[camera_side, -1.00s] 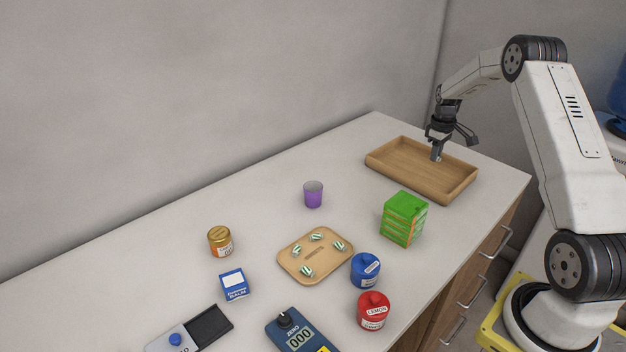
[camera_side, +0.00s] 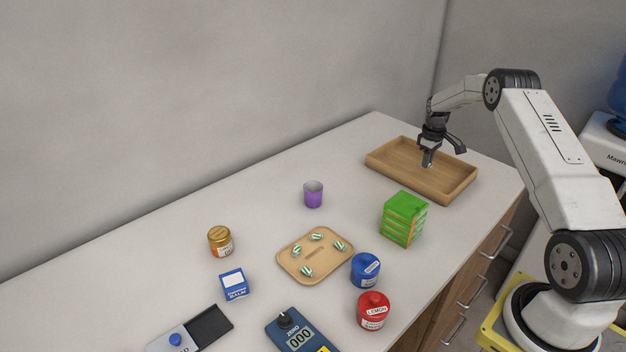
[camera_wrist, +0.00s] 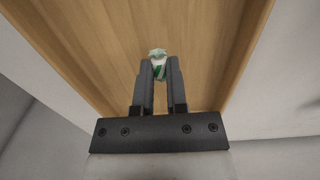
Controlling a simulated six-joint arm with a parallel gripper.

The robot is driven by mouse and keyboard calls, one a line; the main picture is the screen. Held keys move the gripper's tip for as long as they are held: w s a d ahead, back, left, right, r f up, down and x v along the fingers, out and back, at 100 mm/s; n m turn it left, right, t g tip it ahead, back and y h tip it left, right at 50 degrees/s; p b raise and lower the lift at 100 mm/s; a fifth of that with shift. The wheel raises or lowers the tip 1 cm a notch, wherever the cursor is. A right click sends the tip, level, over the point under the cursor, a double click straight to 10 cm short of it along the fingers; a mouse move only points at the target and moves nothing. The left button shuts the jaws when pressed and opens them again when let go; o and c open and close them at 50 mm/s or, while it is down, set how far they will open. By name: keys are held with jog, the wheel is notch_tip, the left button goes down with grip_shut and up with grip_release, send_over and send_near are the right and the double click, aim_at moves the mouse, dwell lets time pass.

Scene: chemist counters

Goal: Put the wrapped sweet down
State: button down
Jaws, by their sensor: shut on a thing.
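My gripper (camera_side: 427,161) is over the wooden tray (camera_side: 449,189) at the back right of the counter. In the wrist view, my gripper (camera_wrist: 159,78) is shut on a green and white wrapped sweet (camera_wrist: 158,58), which sticks out between the fingertips. The bare wooden floor of the tray (camera_wrist: 100,45) lies beneath it. I cannot tell whether the sweet touches the tray floor. In the side view the held sweet is too small to make out clearly.
A stack of green boxes (camera_side: 404,219) stands just in front of the tray. A purple cup (camera_side: 313,194) is to the left. A small tan tray (camera_side: 299,274) with several wrapped sweets, a blue jar (camera_side: 366,271) and a red jar (camera_side: 373,311) are nearer. The wooden tray looks otherwise empty.

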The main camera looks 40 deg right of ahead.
jog(key=shift+f, duration=1.4)
jog(key=shift+f, duration=0.15)
jog(key=c, duration=0.6)
grip_release()
jog(key=r, duration=1.2)
jog(key=shift+a+r, duration=0.15)
jog(key=shift+a, duration=0.05)
